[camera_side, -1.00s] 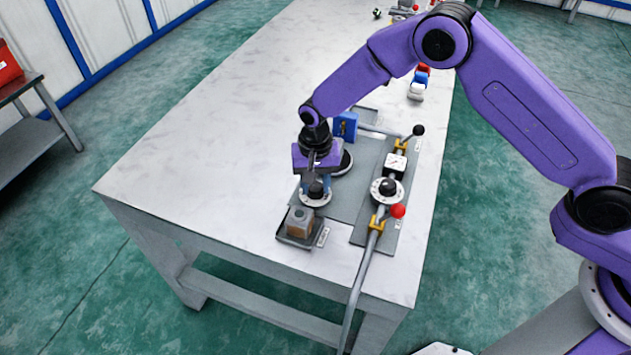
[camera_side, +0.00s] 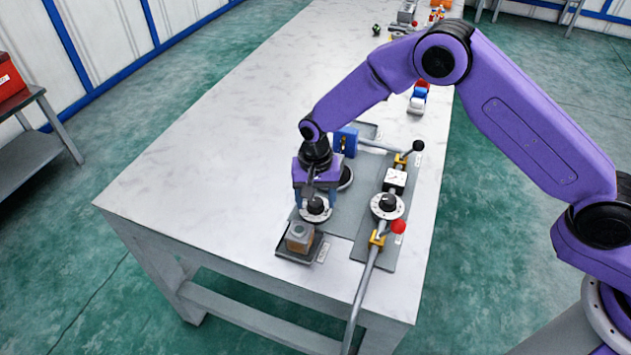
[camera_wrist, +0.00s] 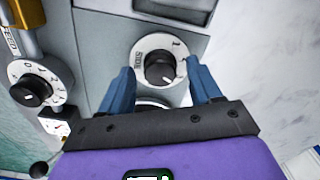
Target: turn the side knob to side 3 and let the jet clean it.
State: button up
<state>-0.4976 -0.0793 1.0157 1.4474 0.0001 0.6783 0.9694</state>
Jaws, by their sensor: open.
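The side knob (camera_side: 316,206) is a black knob on a white round dial at the front of the grey plate. In the wrist view, the side knob (camera_wrist: 160,68) sits on a dial marked SIDE at left and 1 at upper right. A white mark on the knob points to the lower right; the lower dial is hidden. My gripper (camera_side: 316,198) is open over the dial. In the wrist view its blue fingers (camera_wrist: 161,88) stand on either side of the knob, with gaps. A brownish block (camera_side: 299,237) sits in a dark tray. I cannot tell which part is the jet.
A second numbered dial (camera_side: 387,206) stands to the right, beside a rod with a red ball (camera_side: 398,227) and a black ball (camera_side: 418,145). A blue box (camera_side: 346,141) stands behind my gripper. The table's left side is bare (camera_side: 210,170).

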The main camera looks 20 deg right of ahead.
aim_at(315, 202)
notch_tip(315, 202, up, 17)
jog(key=shift+r, duration=0.15)
dwell(0.4)
dwell(0.7)
